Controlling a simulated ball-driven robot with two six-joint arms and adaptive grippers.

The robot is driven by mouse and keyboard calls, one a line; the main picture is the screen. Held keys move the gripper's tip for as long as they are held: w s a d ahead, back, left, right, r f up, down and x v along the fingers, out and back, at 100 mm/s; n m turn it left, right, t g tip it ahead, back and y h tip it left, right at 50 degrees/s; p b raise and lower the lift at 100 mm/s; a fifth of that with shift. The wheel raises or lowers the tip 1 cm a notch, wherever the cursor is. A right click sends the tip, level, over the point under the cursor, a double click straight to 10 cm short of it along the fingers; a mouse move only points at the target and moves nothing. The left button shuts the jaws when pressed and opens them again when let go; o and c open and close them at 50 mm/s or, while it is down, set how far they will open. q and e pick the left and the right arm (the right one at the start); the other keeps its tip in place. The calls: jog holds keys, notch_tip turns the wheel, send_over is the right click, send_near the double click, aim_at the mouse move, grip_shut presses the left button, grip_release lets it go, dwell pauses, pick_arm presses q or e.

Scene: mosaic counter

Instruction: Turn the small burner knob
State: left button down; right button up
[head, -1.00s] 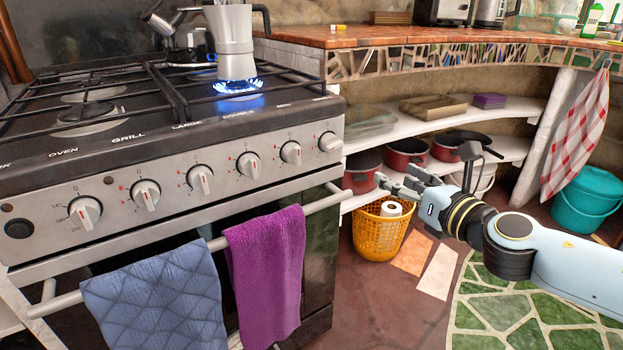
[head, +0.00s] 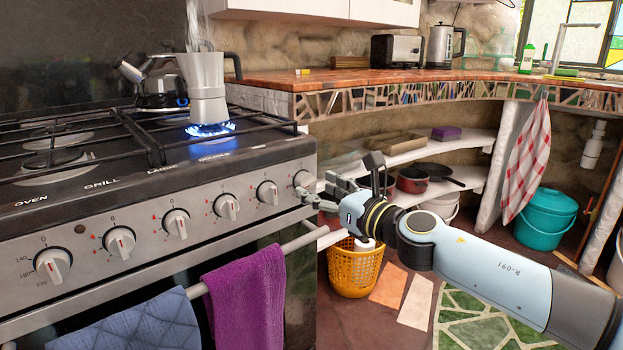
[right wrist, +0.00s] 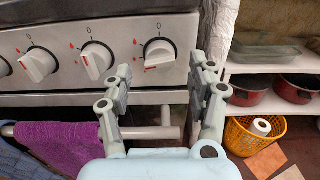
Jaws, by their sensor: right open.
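A row of several white-grey knobs runs along the stove's front panel. The rightmost knob (head: 303,180) is at the panel's right end; its label cannot be read in the head view. In the right wrist view this knob (right wrist: 160,52) is turned, its grip lying nearly sideways, unlike the slanted knobs to its left. My right gripper (head: 320,188) is just in front of the panel's right end, close to that knob. In the right wrist view its fingers (right wrist: 164,78) are spread and empty, with the knob appearing between and beyond the tips; contact is not evident. My left gripper is not in view.
A moka pot (head: 206,90) stands over a lit blue flame (head: 210,130). The oven rail (head: 305,238) runs below the knobs, with a purple towel (head: 245,300) and a blue cloth (head: 130,325) on it. An orange basket (head: 353,272) stands right of the stove.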

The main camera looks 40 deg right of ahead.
aim_at(306, 182)
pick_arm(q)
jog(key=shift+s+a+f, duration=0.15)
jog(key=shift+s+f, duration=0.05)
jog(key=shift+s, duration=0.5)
pick_arm(e)
jog(key=shift+w+a, duration=0.15)
jog(key=shift+w, duration=1.3)
jog(key=c, duration=1.1)
jog(key=shift+c, duration=0.2)
